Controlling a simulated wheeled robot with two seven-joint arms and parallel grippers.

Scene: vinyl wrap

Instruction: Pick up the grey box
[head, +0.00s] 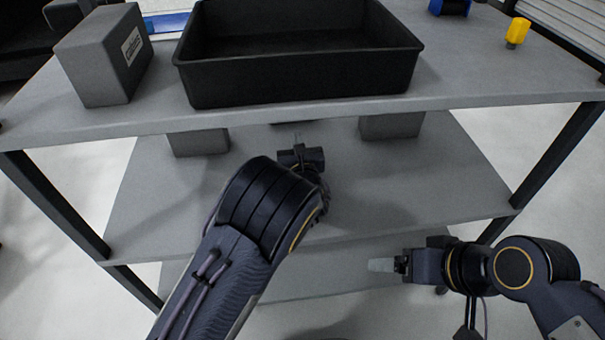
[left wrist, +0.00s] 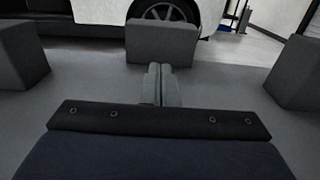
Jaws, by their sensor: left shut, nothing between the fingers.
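Several grey boxes are in view. One with a white label (head: 103,58) stands on the top shelf at the left. On the shelf below are a left box (head: 198,142), a right box (head: 391,126) and a middle box (left wrist: 162,42), mostly hidden under the top shelf in the head view. The left wrist view also shows the left box (left wrist: 18,55) and the right box (left wrist: 298,72). My left gripper (head: 298,138) is shut and empty, its fingers pointing at the middle box; I cannot tell if they touch it. My right gripper (head: 382,265) is low at the right, its opening unclear.
A large black tray (head: 300,88) sits on the top shelf (head: 480,85), whose front edge overhangs the middle shelf (head: 440,195). A yellow item (head: 517,31) and a blue item (head: 450,7) lie at the back right. A vehicle wheel (left wrist: 165,12) shows behind the middle box.

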